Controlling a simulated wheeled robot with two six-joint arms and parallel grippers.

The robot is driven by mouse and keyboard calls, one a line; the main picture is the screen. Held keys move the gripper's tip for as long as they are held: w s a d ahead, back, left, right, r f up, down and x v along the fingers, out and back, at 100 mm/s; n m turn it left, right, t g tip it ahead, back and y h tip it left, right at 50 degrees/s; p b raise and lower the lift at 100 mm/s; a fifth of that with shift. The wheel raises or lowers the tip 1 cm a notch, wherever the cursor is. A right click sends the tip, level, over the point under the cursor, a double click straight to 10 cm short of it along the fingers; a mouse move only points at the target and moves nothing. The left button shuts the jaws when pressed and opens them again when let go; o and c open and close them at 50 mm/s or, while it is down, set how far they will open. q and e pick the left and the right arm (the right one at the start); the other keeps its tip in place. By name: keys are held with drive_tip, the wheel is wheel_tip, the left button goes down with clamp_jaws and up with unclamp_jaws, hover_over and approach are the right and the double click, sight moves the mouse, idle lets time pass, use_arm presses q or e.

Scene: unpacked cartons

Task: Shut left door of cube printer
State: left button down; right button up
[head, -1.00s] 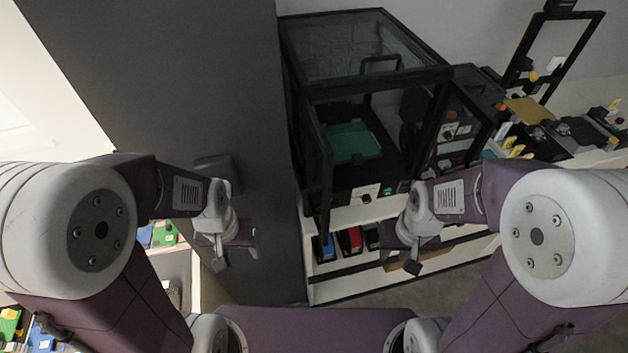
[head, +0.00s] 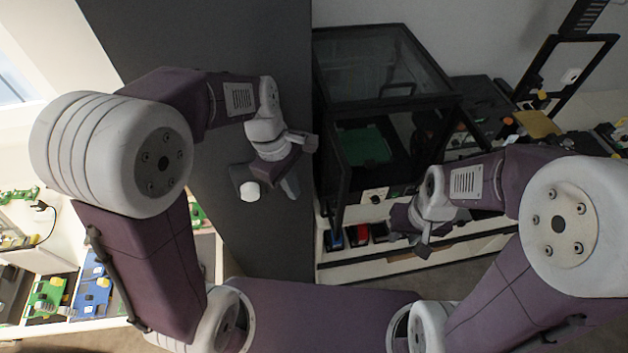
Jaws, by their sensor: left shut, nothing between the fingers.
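The cube printer (head: 385,62) is a black-framed box with clear panels on a white shelf unit, right of the dark tall panel. Its left door (head: 338,170) stands swung open towards me, seen nearly edge-on. The right door also stands open, partly behind my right arm. A green plate (head: 365,146) shows inside. My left gripper (head: 291,187) is shut and empty, in front of the dark panel, left of the left door and apart from it in the picture. My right gripper (head: 423,248) is below the printer's right front; its fingers are too small and turned away to read.
The dark tall panel (head: 215,40) stands close left of the printer. Red and blue bins (head: 354,237) sit in the shelf below. A black frame (head: 570,70) and small parts stand at right. Green and blue items (head: 92,280) lie on a bench at lower left.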

use_arm(q)
wheel_tip(320, 180, up, 3)
drive_tip(key=w+d+n, duration=0.2)
drive_tip(key=w+d, duration=0.1)
wheel_tip(320, 180, down, 9)
drive_tip(key=s+d+p, duration=0.1)
drive_tip(key=s, duration=0.1)
drive_tip(key=shift+s+d+g+h+p, duration=0.15)
drive_tip(key=shift+d+g+h+p, duration=0.1)
drive_tip(key=shift+g+h+p, duration=0.05)
drive_tip(key=shift+f, duration=0.1)
